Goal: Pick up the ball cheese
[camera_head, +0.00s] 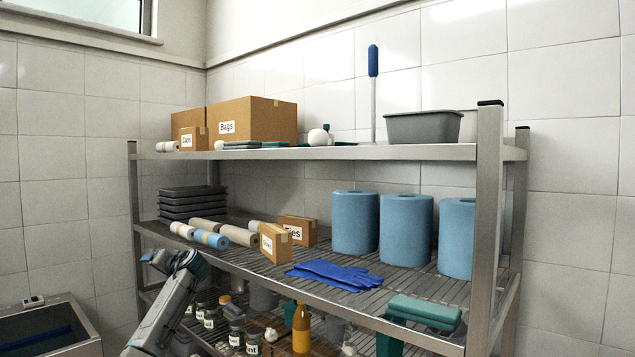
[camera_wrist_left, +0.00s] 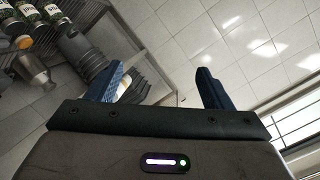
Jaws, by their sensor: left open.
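A round white object (camera_head: 318,137), possibly the ball cheese, sits on the top shelf right of the boxes. A smaller pale round item (camera_head: 271,334) lies among jars on the lower shelf; I cannot tell which is the cheese. My left gripper (camera_head: 153,259) is at the left end of the rack, near middle-shelf height, well apart from both. In the left wrist view its two blue fingers (camera_wrist_left: 157,85) are spread with nothing between them. No round white ball is clear in that view. My right gripper does not show.
Steel posts and shelf edges (camera_head: 330,152) bound the rack. The middle shelf holds rolls, boxes, blue gloves (camera_head: 333,274) and blue paper rolls (camera_head: 355,222). Jars (camera_head: 236,338) and an orange bottle (camera_head: 301,328) crowd the lower shelf. A basin (camera_head: 45,328) stands left.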

